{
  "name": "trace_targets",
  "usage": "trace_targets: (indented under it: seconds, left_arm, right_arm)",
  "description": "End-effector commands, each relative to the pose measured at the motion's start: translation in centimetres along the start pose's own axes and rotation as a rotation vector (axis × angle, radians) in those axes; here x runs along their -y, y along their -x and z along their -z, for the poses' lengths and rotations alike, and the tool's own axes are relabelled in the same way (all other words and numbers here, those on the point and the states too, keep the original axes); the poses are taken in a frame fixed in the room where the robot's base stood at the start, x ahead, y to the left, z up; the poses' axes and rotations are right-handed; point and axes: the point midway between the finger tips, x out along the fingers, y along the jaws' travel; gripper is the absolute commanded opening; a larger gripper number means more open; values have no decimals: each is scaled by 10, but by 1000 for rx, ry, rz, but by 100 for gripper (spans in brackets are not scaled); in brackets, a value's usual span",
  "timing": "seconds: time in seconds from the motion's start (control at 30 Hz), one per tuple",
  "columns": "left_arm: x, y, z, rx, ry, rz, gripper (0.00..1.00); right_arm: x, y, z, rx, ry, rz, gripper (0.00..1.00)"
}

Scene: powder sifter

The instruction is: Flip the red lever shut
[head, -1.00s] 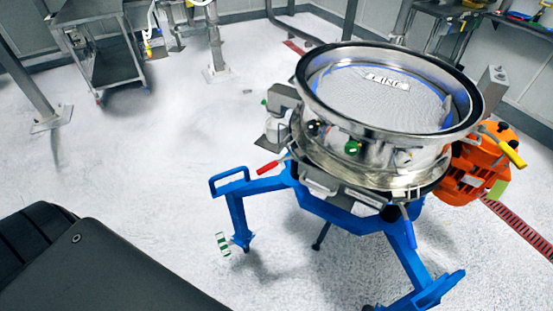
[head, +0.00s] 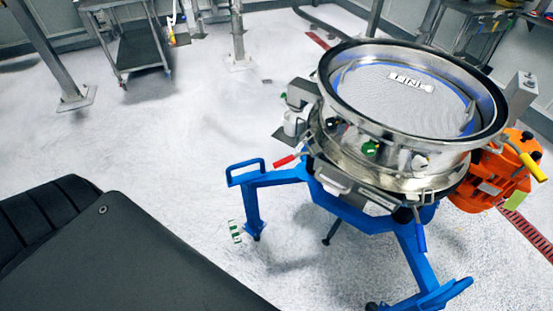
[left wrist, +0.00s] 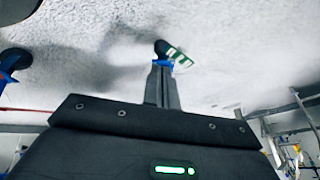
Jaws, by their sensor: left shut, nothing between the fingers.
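The red lever (head: 286,161) sticks out to the left from the side of the steel sifter (head: 390,165), just above the blue stand. Its handle points left and slightly down in the head view. My left gripper (left wrist: 162,72) shows in the left wrist view, its fingers together with nothing seen between them. Past its tips are a blue stand foot and a green-and-white tag. I cannot make out the red lever for sure in the left wrist view. My left gripper does not show in the head view, and my right gripper is in neither view.
The blue stand (head: 248,178) carries the sifter, its legs spreading over the floor. An orange motor (head: 488,178) and a yellow-handled lever (head: 533,167) are on the sifter's right. A grey cart (head: 138,45) stands far back.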

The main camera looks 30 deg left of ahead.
Motion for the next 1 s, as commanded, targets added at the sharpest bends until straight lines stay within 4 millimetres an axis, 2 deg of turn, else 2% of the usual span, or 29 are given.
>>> trace_targets:
  seconds: [0.03,0.1,0.17,0.2,0.27,0.3,0.4,0.5,0.6,0.73,0.8,1.0]
  left_arm:
    - [27,12,39,-93,-21,18,0]
    - [56,30,92,-228,-53,32,0]
    - [76,50,137,-344,-85,38,0]
    - [87,66,167,-423,-109,39,0]
    - [99,93,211,-541,-147,37,0]
    - [103,113,239,-619,-173,32,0]
    - [106,164,299,-799,-241,9,0]
    - [98,212,343,-954,-301,-25,0]
    - [85,250,371,-1079,-341,-63,0]
    - [69,282,390,-1184,-363,-108,0]
    - [63,290,393,-1214,-366,-129,0]
    - [62,292,393,-1229,-360,-140,0]
  right_arm:
    - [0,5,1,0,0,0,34]
    - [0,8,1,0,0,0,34]
    - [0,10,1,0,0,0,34]
    - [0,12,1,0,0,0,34]
    - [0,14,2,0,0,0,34]
    - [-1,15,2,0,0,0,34]
    - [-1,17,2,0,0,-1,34]
    - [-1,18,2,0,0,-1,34]
    - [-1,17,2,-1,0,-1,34]
    - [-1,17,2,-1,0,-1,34]
    - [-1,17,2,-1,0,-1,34]
    - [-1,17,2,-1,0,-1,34]
